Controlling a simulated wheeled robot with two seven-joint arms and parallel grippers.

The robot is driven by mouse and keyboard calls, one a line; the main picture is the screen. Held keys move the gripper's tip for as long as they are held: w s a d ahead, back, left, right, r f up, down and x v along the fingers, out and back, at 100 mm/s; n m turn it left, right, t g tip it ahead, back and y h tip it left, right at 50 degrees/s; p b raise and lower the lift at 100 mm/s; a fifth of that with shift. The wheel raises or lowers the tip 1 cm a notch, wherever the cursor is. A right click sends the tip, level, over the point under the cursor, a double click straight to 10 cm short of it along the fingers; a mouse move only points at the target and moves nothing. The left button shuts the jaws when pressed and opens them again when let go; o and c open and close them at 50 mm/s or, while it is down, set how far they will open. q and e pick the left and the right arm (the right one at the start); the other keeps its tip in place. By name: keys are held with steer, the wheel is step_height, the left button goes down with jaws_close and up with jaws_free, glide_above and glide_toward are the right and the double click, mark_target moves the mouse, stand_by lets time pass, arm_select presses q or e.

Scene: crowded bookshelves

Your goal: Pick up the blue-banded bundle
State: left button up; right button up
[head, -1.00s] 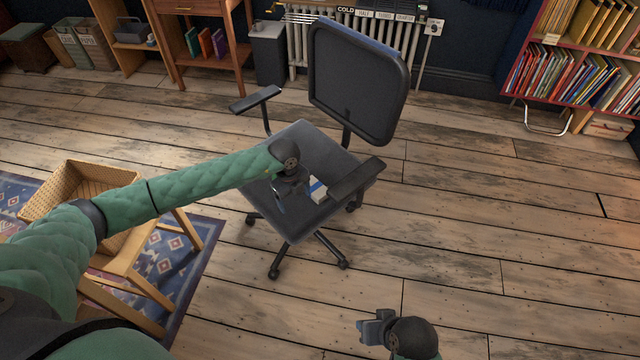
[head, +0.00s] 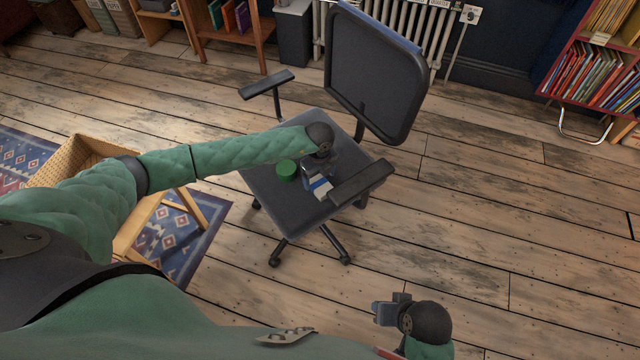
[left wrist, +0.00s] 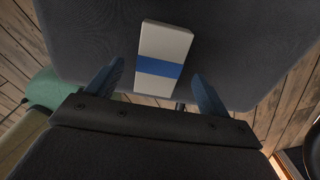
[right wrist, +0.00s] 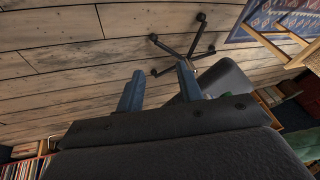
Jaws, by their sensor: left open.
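The blue-banded bundle (head: 320,187) is a small white block with a blue band. It lies on the seat of the black office chair (head: 262,187), near the right armrest. My left gripper (head: 316,170) is over the seat just beside the bundle. In the left wrist view the bundle (left wrist: 162,52) lies beyond and between the two spread fingers of the left gripper (left wrist: 160,85), which is open and empty. My right gripper (head: 385,312) is low over the floor at the front. In the right wrist view the right gripper (right wrist: 158,85) has its fingers apart with nothing between them.
The chair's armrest (head: 362,182) and backrest (head: 375,75) rise close to my left gripper. A wicker-seated wooden chair (head: 85,155) stands on a rug at left. The floor at right is clear.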

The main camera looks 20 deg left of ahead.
mark_target(319, 183)
arm_select(q)
step_height(319, 183, down, 3)
steer(key=shift+r, duration=0.1)
steer(key=shift+f, duration=0.3)
steer(key=c, duration=1.1)
arm_select(e)
steer(key=shift+d+r, duration=0.6)
steer(key=shift+r, duration=0.2)
arm_select(q)
steer(key=shift+r, duration=0.15)
